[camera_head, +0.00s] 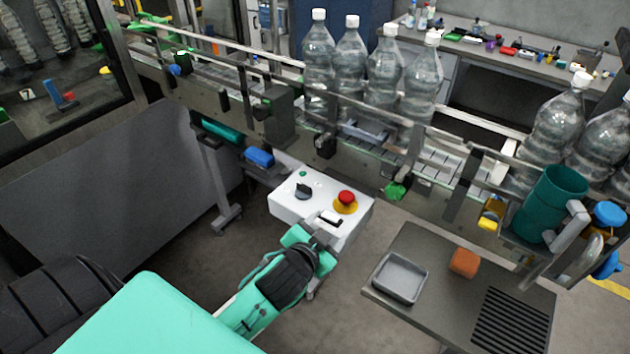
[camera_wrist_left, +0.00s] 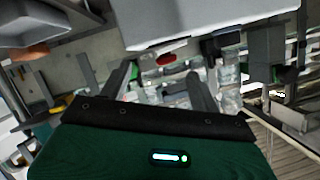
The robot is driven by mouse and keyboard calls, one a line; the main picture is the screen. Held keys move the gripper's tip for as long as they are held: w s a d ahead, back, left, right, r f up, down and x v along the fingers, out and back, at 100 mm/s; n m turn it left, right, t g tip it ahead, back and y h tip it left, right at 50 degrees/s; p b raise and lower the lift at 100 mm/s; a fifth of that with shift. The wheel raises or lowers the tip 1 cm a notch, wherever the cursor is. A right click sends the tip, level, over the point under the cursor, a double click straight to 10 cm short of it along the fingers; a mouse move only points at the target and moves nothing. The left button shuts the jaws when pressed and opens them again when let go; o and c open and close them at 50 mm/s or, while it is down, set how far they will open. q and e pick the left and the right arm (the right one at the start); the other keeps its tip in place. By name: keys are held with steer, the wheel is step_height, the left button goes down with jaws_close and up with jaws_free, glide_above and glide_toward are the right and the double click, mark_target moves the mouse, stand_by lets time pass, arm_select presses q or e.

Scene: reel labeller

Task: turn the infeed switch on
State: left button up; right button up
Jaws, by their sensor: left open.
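The white control box (camera_head: 290,207) stands in front of the conveyor in the head view. On its top are a black rotary knob (camera_head: 303,191), which looks like the infeed switch, a small green button or lamp (camera_head: 303,174), and a red stop button (camera_head: 346,198) on a yellow base. My left gripper (camera_head: 328,222) is at the box's near right edge, closer to the red button than to the knob. In the left wrist view, its two fingers (camera_wrist_left: 161,70) are apart with nothing held, and the pale box (camera_wrist_left: 205,22) fills the top. My right gripper is not in view.
Several large clear bottles (camera_head: 385,75) stand on the conveyor behind the box. At the right, a grey table (camera_head: 420,250) holds a shallow tray (camera_head: 400,278) and an orange block (camera_head: 464,262). A teal cylinder (camera_head: 550,203) stands beyond it. Open floor lies between box and table.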

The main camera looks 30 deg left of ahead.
arm_select(q)
steer(key=w+d+r+m+t+h, duration=0.25)
steer(key=w+r+t, duration=0.2)
steer(key=r, duration=0.35)
steer(key=w+d+r+m+h, duration=0.3)
steer(key=d+r+m+h, duration=0.7)
steer(key=m+h, duration=0.35)
steer(key=m+g+y, duration=1.5)
steer(key=m+g, duration=0.2)
steer(key=g, duration=0.2)
glide_above(304, 185)
step_height(304, 185, down, 5)
steer(key=shift+t, duration=0.25)
step_height(304, 185, down, 12)
steer(key=p, duration=0.5)
steer(key=shift+f, duration=0.55)
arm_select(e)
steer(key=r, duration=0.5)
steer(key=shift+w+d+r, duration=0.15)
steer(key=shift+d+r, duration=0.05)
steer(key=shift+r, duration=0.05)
